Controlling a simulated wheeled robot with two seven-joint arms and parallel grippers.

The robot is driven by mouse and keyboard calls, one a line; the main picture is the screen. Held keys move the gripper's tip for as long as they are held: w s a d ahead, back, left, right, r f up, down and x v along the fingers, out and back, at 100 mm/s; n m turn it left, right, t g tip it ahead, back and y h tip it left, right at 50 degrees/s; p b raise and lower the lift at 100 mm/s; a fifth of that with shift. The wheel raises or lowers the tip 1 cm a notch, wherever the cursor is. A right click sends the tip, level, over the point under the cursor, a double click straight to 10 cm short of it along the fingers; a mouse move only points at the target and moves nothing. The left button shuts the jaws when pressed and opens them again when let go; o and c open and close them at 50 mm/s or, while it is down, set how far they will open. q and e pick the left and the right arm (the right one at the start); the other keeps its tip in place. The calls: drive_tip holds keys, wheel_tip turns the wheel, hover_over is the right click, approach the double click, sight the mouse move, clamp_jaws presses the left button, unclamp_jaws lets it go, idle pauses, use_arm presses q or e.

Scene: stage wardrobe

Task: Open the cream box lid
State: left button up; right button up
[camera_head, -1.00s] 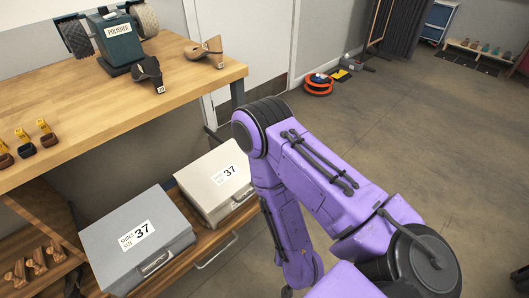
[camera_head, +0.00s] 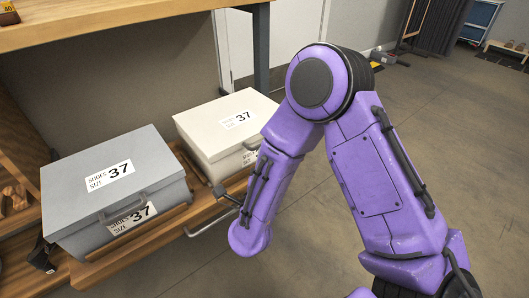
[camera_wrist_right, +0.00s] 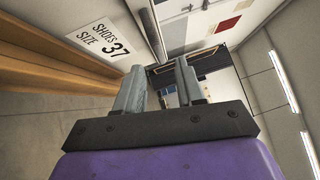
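The cream box (camera_head: 205,150) has its lid (camera_head: 225,110) down, with a "37" label on top and another on its front. It stands on a wooden pull-out shelf (camera_head: 150,245). My right arm hides part of its front, so its handle is only partly seen. My right gripper (camera_head: 222,193) is low in front of the cream box, near the shelf's front edge. In the right wrist view its two fingers (camera_wrist_right: 158,85) stand apart with nothing clearly held between them. A "SHOES SIZE 37" label (camera_wrist_right: 97,40) shows there beyond the fingers, to the left. My left gripper is not in view.
A grey box (camera_head: 115,185) with a handle and "37" labels stands to the left on the same shelf. A metal bar handle (camera_head: 212,224) juts from the shelf front. A wooden bench top (camera_head: 110,15) overhangs behind. Open floor (camera_head: 480,170) lies to the right.

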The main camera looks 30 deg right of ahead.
drive_tip(key=x, duration=0.5)
drive_tip(key=shift+w+d+b, duration=0.1)
drive_tip(key=shift+w+b, duration=0.15)
drive_tip(key=shift+b, duration=0.15)
clamp_jaws()
